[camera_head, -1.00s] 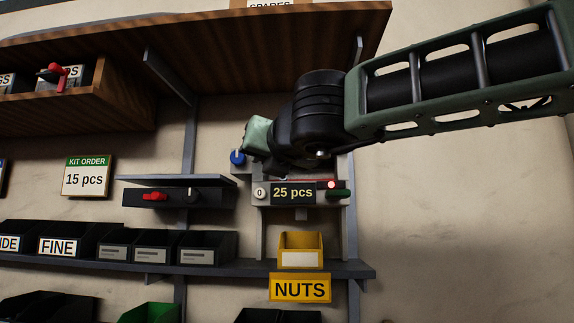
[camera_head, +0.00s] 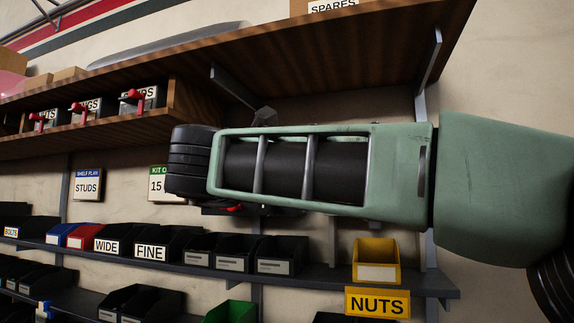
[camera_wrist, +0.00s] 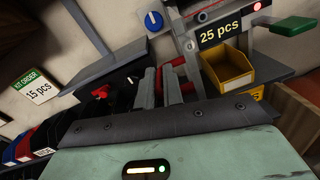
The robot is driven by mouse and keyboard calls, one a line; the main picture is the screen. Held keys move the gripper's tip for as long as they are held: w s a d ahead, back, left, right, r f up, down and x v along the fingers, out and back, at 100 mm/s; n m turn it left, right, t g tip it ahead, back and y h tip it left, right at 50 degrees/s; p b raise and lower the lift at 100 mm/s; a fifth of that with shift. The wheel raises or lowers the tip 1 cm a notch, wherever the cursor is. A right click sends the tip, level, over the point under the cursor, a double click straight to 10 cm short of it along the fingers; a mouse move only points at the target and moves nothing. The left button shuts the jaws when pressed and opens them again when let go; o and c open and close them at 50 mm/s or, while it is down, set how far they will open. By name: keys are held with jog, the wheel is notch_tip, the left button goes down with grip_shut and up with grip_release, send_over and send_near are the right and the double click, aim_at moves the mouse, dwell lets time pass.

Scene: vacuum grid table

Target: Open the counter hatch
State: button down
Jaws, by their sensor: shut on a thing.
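The counter shows in the wrist view with a "25 pcs" display (camera_wrist: 219,30), a blue knob (camera_wrist: 153,20), a lit red lamp (camera_wrist: 257,6) and a green lever (camera_wrist: 294,36). A red handle (camera_wrist: 179,64) curves beside the counter's frame, to the left of the yellow bin. My gripper (camera_wrist: 160,78) is at this handle, its two grey fingers closed on it and partly hiding it. I cannot make out the hatch panel or how far it stands open.
A yellow bin (camera_head: 376,254) stands on the lower shelf above the "NUTS" label (camera_head: 377,303). Black bins (camera_head: 216,250) line that shelf to the left. A wooden shelf (camera_head: 330,55) overhangs my arm. A small grey shelf with a red knob (camera_wrist: 101,92) is left of my fingers.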

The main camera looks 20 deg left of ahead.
jog(key=shift+w+a+r, duration=0.1)
dwell(0.4)
jog(key=c, duration=1.8)
grip_release()
jog(key=shift+w, duration=0.1)
jog(key=shift+s, duration=0.2)
jog(key=s+a+b, duration=0.1)
jog(key=s+b, duration=0.5)
jog(key=s, duration=1.1)
jog(key=shift+a, duration=0.25)
